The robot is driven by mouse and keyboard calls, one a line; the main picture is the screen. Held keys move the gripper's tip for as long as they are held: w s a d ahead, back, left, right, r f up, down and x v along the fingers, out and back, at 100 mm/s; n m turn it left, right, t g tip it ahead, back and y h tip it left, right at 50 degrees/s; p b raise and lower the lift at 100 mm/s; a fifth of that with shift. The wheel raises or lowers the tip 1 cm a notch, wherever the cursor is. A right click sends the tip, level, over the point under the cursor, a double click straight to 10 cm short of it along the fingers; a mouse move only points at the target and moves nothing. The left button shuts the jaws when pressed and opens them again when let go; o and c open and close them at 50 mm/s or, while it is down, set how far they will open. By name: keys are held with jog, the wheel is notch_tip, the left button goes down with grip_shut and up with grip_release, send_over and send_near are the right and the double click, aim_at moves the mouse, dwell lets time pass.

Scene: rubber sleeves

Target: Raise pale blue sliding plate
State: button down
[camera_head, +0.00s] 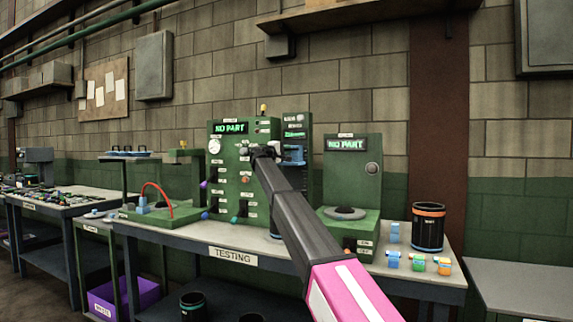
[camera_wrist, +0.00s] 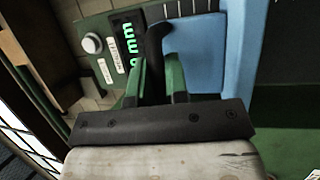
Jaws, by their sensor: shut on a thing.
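The pale blue sliding plate (camera_wrist: 208,52) fills the upper right of the wrist view. A black curved handle (camera_wrist: 155,48) stands at the plate's left edge in the wrist view. My gripper (camera_wrist: 155,75) has its two green fingers on either side of this handle and is shut on it. In the camera_head view my gripper (camera_head: 267,150) is in front of the machine, and my arm hides part of the machine's lower right.
The machine stands on the testing bench (camera_head: 180,232). A second green tester (camera_head: 352,170) is to its right, with a black bin (camera_head: 428,228) and several small coloured parts near the bench's right end. Green lit digits and a pale knob (camera_wrist: 92,44) show left of the handle.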

jog(key=shift+r, duration=0.7)
jog(key=shift+a, duration=0.1)
jog(key=c, duration=1.1)
grip_release()
jog(key=shift+c, duration=0.2)
jog(key=v, duration=1)
jog(key=shift+s+a, duration=0.2)
jog(key=shift+s, duration=0.1)
jog(key=shift+f, duration=0.1)
